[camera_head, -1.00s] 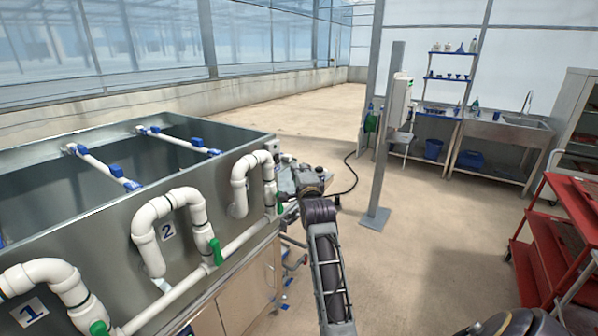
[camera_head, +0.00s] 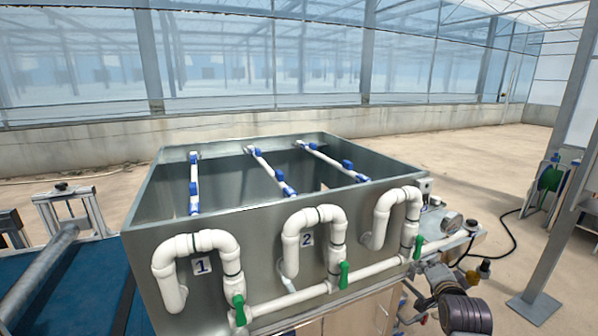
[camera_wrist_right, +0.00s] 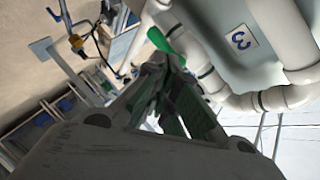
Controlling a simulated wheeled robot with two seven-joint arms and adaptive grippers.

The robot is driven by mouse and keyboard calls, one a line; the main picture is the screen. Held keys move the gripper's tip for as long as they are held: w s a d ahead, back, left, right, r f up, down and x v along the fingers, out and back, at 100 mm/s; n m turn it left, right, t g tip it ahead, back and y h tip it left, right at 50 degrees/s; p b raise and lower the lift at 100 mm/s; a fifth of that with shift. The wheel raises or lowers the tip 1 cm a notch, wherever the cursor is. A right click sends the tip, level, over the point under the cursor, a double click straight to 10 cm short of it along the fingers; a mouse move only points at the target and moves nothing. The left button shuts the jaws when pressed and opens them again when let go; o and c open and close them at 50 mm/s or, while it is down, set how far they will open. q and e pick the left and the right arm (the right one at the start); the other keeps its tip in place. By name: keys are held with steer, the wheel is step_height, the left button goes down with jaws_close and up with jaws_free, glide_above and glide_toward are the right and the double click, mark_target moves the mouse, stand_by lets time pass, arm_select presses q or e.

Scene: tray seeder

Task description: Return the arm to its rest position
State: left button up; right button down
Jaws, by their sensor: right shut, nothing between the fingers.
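My right arm comes in at the bottom right of the head view. Its gripper (camera_head: 432,270) is beside the third green valve handle (camera_head: 418,246), at the right end of the white pipe. In the right wrist view the fingers (camera_wrist_right: 167,65) are together with nothing between them. A green handle (camera_wrist_right: 161,40) shows just beyond the fingertips; I cannot tell whether they touch it. A label reading 3 (camera_wrist_right: 238,40) is on the tank wall nearby. My left gripper is not in view.
The grey metal tank (camera_head: 150,220) with white pipes stands in the middle. A pressure gauge (camera_head: 452,222) and fittings are at its right end. A blue surface (camera_head: 70,290) lies at left.

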steer(key=s+a+f+n+g+y, duration=0.1)
steer(key=s+a+f+n+g, duration=0.2)
steer(key=s+a+f+n, duration=0.45)
steer(key=s+a+f+n+g+y, duration=0.2)
steer(key=s+f+n+g, duration=0.2)
steer(key=s+f, duration=0.5)
steer(key=s+a+f+n+g+y, duration=0.1)
steer(key=s+a+f+n+g, duration=0.35)
steer(key=s, duration=0.75)
step_height(320, 180, down, 33)
steer(key=s+n, duration=0.1)
steer(key=s, duration=0.2)
steer(key=s+d+f, duration=0.2)
steer(key=s+f, duration=0.7)
steer(key=s, duration=0.1)
steer(key=s+d+f+g, duration=0.1)
steer(key=s+d+f, duration=0.2)
steer(key=s+f, duration=0.7)
steer(key=shift+s+d+n, duration=0.15)
steer(key=shift+s+n, duration=0.15)
steer(key=shift+s, duration=0.35)
